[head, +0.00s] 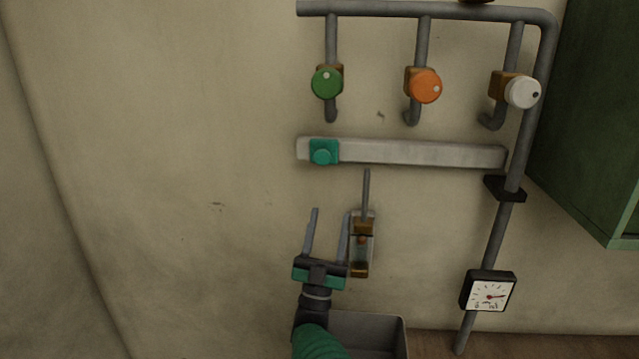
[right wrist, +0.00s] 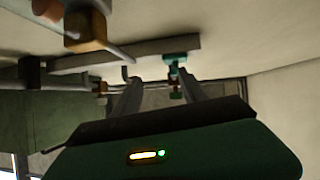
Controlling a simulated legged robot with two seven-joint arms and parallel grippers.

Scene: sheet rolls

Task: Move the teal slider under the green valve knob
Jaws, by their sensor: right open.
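The teal slider (head: 323,152) sits near the left end of a pale grey rail (head: 420,154) on the wall. The green valve knob (head: 327,82) is above the rail, and the slider stands almost straight below it. The slider also shows in the right wrist view (right wrist: 182,57), on the end of the rail. My right gripper (head: 330,212) is below the slider, pointing up, open and empty, its fingers apart from the slider. Its two fingers also show in the right wrist view (right wrist: 156,80). My left gripper is not in view.
An orange knob (head: 424,86) and a white knob (head: 522,93) hang from the grey pipe (head: 430,10). A brass-ended fitting (head: 361,245) is close right of my right gripper. A gauge (head: 489,291), a grey bin (head: 375,328) and a green cabinet (head: 595,130) are nearby. The wall at left is clear.

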